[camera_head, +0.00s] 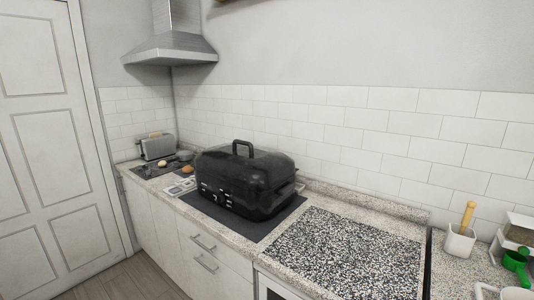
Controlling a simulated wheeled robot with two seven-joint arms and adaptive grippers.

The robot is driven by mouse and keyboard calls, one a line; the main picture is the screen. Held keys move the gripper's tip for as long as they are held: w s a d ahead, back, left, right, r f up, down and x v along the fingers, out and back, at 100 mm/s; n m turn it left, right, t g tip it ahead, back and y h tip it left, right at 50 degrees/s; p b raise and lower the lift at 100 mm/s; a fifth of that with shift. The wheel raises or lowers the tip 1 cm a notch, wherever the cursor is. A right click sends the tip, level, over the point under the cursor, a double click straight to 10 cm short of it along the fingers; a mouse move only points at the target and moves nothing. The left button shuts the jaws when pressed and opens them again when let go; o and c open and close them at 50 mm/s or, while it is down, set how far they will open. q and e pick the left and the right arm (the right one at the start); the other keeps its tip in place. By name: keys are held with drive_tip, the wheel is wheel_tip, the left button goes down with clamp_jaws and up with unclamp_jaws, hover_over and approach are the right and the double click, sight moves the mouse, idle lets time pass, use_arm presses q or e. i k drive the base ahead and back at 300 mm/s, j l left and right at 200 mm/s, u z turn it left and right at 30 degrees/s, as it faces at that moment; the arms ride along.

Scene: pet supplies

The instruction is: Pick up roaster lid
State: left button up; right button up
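A large black roaster (228,196) stands on a dark mat (256,230) on the counter. Its domed black lid (240,168) sits on top, with a raised loop handle (243,144) in the middle. A side handle (284,190) shows at the roaster's right end. Pale markings are on its front left. Neither of my grippers is in view.
A toaster (158,147) and small food items stand at the counter's far left. A speckled board (345,252) lies right of the roaster. A white holder (460,243) and a green item (516,262) stand at right. A range hood (172,45) hangs above the far left.

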sight(243, 165)
drive_tip(key=i+j+z, duration=0.45)
drive_tip(key=j, duration=0.2)
drive_tip(key=i+j+z, duration=0.2)
drive_tip(key=j, duration=0.2)
